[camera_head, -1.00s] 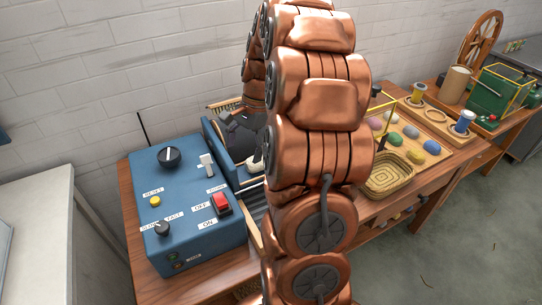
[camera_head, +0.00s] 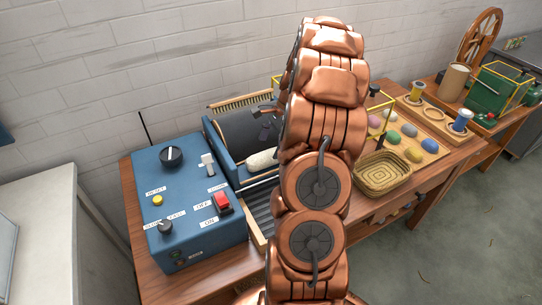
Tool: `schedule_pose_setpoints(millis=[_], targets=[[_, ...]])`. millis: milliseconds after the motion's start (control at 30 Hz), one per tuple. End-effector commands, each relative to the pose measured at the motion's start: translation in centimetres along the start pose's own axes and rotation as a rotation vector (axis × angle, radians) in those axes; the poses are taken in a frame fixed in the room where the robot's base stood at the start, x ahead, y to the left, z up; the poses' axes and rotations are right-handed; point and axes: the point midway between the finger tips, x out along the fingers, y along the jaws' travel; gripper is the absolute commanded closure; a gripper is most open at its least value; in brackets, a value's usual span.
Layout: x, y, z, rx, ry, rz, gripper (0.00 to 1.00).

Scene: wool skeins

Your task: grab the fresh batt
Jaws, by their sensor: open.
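The fresh batt (camera_head: 262,159) is a white, fluffy roll lying at the front of the drum carder, below its dark drum (camera_head: 238,129). Its right end is near my copper arm, which covers part of the carder. My gripper (camera_head: 265,135) shows small and dark just left of the arm, in front of the drum and above the batt. It is open and holds nothing that I can see. Whether its fingers touch the drum or batt cannot be told from this view.
The carder's blue control box (camera_head: 187,205), with knobs and a red switch, stands at left. A woven basket (camera_head: 383,174) and a wooden board (camera_head: 431,143) with several coloured wool balls lie right of my arm. A yellow frame (camera_head: 378,104) stands behind. Open floor lies front right.

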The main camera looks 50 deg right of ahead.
Motion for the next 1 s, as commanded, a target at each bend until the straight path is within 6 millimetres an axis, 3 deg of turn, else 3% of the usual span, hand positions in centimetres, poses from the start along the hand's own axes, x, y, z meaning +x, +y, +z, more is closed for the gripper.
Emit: schedule_pose_setpoints(millis=[333, 600, 1000], targets=[[4.0, 0.3, 0.1, 0.001, -0.002, 0.003, 0.12], [4.4, 0.3, 0.0, 0.000, -0.001, 0.001, 0.14], [4.4, 0.3, 0.0, 0.000, -0.001, 0.002, 0.55]])
